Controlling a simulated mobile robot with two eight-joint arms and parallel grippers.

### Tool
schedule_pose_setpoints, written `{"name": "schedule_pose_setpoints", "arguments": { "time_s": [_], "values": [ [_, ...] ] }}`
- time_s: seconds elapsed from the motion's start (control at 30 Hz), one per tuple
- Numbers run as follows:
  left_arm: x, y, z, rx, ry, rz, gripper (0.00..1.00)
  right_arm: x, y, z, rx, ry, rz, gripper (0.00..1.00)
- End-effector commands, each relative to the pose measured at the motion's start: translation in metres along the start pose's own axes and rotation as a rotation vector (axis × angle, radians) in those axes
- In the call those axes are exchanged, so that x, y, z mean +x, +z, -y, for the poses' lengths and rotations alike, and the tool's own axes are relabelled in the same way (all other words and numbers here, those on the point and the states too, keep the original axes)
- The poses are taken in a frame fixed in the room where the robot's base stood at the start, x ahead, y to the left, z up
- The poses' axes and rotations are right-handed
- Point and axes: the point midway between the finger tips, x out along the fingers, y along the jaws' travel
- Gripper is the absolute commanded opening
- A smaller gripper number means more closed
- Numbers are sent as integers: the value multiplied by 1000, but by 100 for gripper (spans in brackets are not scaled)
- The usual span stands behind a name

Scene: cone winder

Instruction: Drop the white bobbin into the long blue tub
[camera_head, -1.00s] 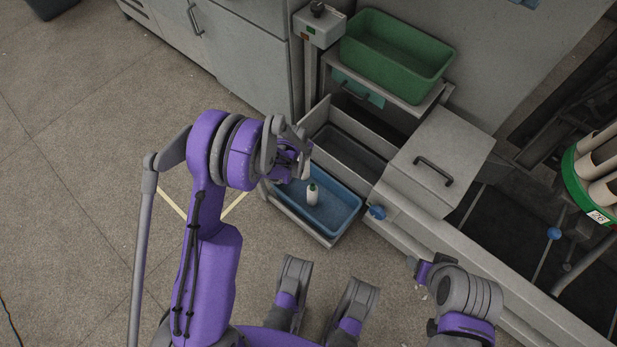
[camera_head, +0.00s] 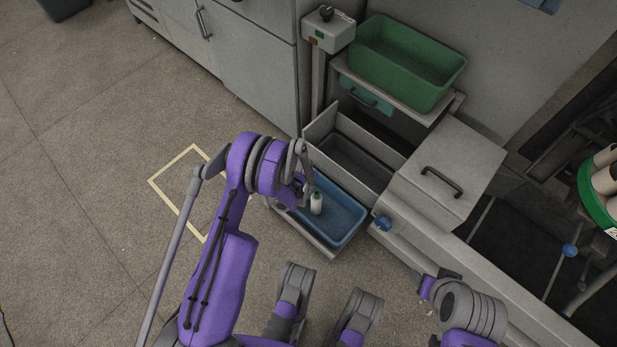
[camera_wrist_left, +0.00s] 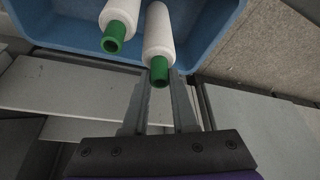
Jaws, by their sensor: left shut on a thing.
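The long blue tub (camera_head: 345,243) sits low in front of the grey machine; its rim also shows in the left wrist view (camera_wrist_left: 232,22). My left gripper (camera_head: 303,190) is over the tub's left part. In the left wrist view, its fingers (camera_wrist_left: 160,105) are shut on a white bobbin (camera_wrist_left: 158,30) with a green end. The head view mostly hides this bobbin behind the gripper. A second white bobbin (camera_wrist_left: 119,10) with a green end is beside it; a white bobbin (camera_head: 316,204) shows in the tub in the head view. My right gripper (camera_head: 428,287) is at lower right, its jaws unclear.
A grey open bin (camera_head: 352,160) stands behind the tub, with a green tub (camera_head: 405,65) on a shelf above. Open floor lies left.

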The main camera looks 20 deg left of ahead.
Motion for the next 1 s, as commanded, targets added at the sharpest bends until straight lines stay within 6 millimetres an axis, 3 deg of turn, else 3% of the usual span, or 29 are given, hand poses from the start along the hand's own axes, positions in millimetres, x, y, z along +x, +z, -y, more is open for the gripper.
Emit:
{"name": "schedule_pose_setpoints", "arguments": {
  "time_s": [0.57,0.6,0.77,1.0],
  "values": [
    [11,4,0,0,0,0,0,0,0,0,0,0,0,61],
    [11,4,0,0,0,0,28,0,0,0,0,0,0,61],
    [11,4,0,0,0,0,56,0,0,0,0,0,0,61],
    [11,4,0,0,0,0,56,0,0,0,0,0,0,61]
  ]
}}
